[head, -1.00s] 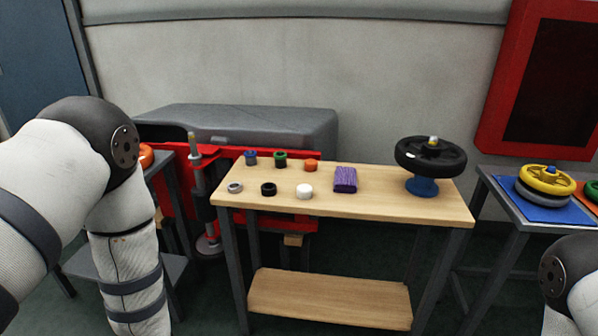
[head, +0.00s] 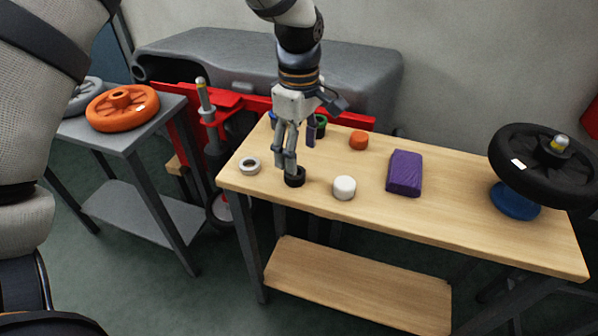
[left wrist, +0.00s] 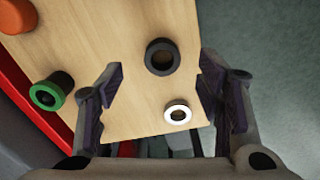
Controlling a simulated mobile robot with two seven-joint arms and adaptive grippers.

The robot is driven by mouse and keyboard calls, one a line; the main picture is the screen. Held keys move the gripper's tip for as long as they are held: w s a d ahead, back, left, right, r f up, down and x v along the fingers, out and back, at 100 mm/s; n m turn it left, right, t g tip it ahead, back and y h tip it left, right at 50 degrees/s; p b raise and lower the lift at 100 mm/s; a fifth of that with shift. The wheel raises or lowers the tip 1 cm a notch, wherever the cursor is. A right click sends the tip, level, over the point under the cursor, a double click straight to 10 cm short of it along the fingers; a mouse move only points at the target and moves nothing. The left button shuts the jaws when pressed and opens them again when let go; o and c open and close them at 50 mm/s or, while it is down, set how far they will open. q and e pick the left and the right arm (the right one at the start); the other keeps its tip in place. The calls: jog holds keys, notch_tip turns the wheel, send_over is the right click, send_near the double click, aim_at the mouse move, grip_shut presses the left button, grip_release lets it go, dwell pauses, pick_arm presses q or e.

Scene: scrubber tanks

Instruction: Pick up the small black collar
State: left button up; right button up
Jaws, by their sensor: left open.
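The small black collar (head: 295,177) is a short dark ring on the front part of the wooden table (head: 430,215). It also shows whole in the left wrist view (left wrist: 162,57), between the two fingers and apart from them. My left gripper (head: 286,166) points down just over the collar and hides part of it in the head view. In the left wrist view its fingers (left wrist: 162,72) are spread wide with nothing held. My right gripper is in neither view.
A grey-white ring (head: 250,166) and a white collar (head: 344,187) flank the black collar. Behind are an orange collar (head: 359,140) and a green-topped collar (head: 320,125). A purple cloth (head: 404,172) and a black handwheel (head: 541,160) stand to the right.

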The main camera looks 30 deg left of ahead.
aim_at(292, 182)
pick_arm(q)
jog(key=f, duration=0.6)
jog(key=shift+s+a, duration=0.15)
jog(key=shift+a, duration=0.15)
jog(key=shift+r, duration=0.1)
jog(key=c, duration=1.4)
jog(key=shift+o, duration=0.2)
